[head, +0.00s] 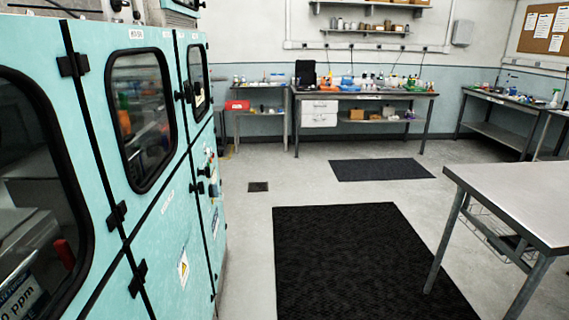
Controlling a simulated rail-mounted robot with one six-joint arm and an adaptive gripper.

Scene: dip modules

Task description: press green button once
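A teal machine cabinet (172,215) with dark-framed windows fills the left side of the head view. A narrow control panel (209,168) with small knobs and buttons is on its far front section, seen at a steep angle. A small greenish spot shows among these controls, but it is too small to tell whether it is the green button. My gripper is not in view, and nothing is seen touching the panel.
A dark mat (350,262) lies on open floor right of the cabinet, with a smaller mat (380,169) beyond. A metal table (520,195) stands at the right. A cluttered workbench (360,95) lines the back wall.

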